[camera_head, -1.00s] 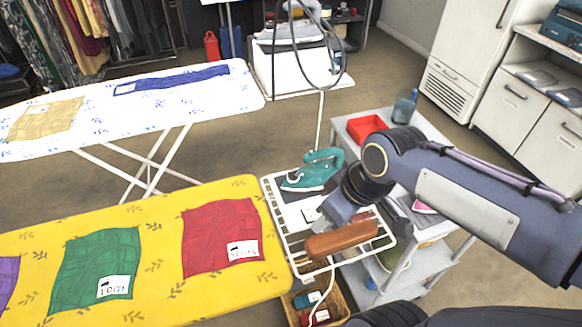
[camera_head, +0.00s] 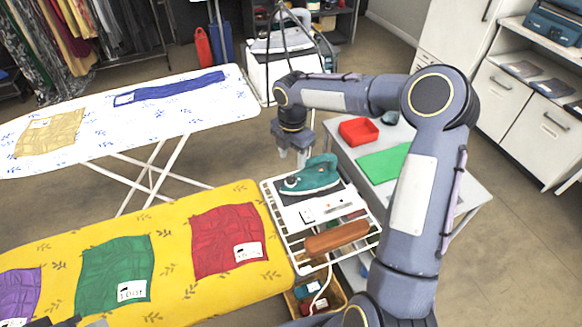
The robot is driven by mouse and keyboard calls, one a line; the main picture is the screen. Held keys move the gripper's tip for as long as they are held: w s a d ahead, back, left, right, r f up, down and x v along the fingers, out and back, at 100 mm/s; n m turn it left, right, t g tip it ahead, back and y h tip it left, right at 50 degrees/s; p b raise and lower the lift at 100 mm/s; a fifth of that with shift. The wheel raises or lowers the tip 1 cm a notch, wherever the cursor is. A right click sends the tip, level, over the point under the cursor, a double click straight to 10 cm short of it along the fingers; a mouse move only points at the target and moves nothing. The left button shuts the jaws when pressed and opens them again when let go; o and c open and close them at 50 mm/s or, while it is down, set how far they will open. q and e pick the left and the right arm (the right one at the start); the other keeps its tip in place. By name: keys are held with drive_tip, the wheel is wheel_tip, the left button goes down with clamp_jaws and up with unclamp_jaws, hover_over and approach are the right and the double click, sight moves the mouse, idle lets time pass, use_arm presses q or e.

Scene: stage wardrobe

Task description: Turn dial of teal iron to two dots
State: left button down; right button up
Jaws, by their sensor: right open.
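The teal iron (camera_head: 318,174) rests on the white wire rack (camera_head: 375,238) at the end of the yellow ironing board, with its nose to the left. Its dial is too small to make out, and so are any dots. My right gripper (camera_head: 293,158) points down just beyond and above the iron's front part in the picture. Its two fingers are apart with nothing between them, and it looks clear of the iron. A dark piece at the bottom left edge may belong to my left arm; its jaws do not show.
A brown padded roll (camera_head: 337,237) lies on the rack's near part. The yellow board (camera_head: 175,255) holds red, green and purple cloths. A grey cart (camera_head: 455,190) with a red tray (camera_head: 358,131) and green sheet (camera_head: 384,163) stands right, partly behind my right arm.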

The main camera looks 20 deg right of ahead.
sight(291, 178)
drive_tip(key=shift+w+f+n, duration=0.4)
drive_tip(key=shift+f, duration=0.25)
wheel_tip(291, 178, down, 7)
drive_tip(key=shift+f+p, duration=0.15)
drive_tip(key=shift+p, duration=0.4)
drive_tip(key=c, duration=1)
